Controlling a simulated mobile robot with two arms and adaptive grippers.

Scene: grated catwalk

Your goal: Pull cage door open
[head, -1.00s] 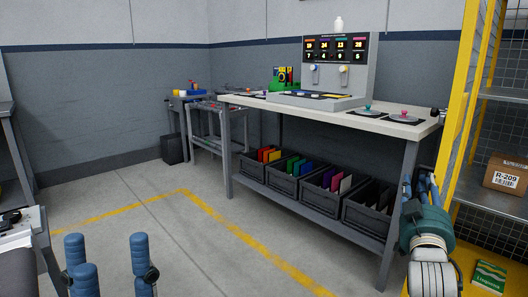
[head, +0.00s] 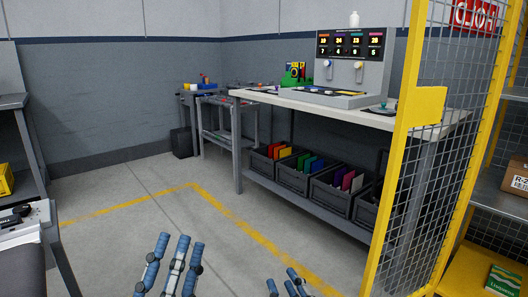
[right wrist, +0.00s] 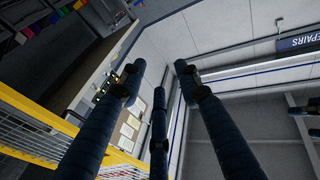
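The cage door (head: 408,160), a yellow frame with wire mesh, stands swung out at an angle at the right of the head view. A yellow plate (head: 422,106) is on its outer edge. Cage shelves show past it on the right. My right gripper (head: 288,284) is low in the head view, left of the door and apart from it. Its dark blue fingers are spread and empty in the right wrist view (right wrist: 158,95), where yellow mesh (right wrist: 45,135) shows at lower left. My left gripper (head: 176,258) is open and empty at bottom centre-left.
A workbench (head: 300,97) with a display panel stands behind the door, with dark bins (head: 295,178) below. The cage holds a cardboard box (head: 516,178) and a green book (head: 503,281). A grey bench (head: 35,215) is at left. The floor (head: 130,215) between is clear.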

